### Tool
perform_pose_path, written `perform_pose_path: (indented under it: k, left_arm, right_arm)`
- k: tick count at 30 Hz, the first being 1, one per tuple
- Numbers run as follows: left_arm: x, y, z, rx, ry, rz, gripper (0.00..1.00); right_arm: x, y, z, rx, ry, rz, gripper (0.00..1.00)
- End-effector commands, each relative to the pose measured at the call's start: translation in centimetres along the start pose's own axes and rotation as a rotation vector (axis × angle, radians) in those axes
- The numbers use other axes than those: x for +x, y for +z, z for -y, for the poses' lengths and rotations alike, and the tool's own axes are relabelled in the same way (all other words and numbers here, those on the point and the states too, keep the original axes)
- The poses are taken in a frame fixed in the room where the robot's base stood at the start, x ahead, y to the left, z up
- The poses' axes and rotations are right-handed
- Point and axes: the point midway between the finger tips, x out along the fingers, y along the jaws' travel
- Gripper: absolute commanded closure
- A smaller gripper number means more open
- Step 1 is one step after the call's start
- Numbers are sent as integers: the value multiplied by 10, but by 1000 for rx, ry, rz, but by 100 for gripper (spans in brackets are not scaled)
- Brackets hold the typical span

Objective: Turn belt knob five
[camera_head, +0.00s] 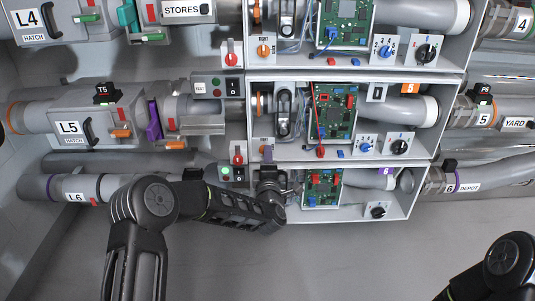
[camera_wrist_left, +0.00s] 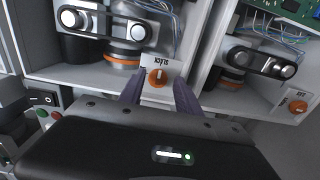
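In the left wrist view, an orange knob (camera_wrist_left: 158,77) sits on a white plate (camera_wrist_left: 160,64) marked SLACK. My left gripper (camera_wrist_left: 158,82) is open, with one dark finger on each side of the knob; I cannot tell whether they touch it.
A second orange knob (camera_wrist_left: 297,106) is on the neighbouring bay in the wrist view. Close by in the head view are a red switch (camera_head: 238,154), a green circuit board (camera_head: 332,112), a blue selector (camera_head: 365,146) and a black dial (camera_head: 399,147). The floor below is clear.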

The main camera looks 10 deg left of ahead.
Motion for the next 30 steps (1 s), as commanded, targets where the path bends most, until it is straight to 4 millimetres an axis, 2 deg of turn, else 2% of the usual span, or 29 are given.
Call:
perform_pose_path:
  k: [3,9,26,30]
  left_arm:
    - [-22,0,-2,2,-2,2,60]
    - [-47,0,-1,2,-1,0,60]
    - [-52,0,0,9,0,-1,60]
    - [-53,11,12,101,-43,50,60]
  right_arm:
    - [-9,0,3,0,0,3,49]
    - [-14,1,4,-1,0,6,49]
    - [-14,1,4,-1,0,8,49]
    - [-14,1,4,-1,0,8,49]
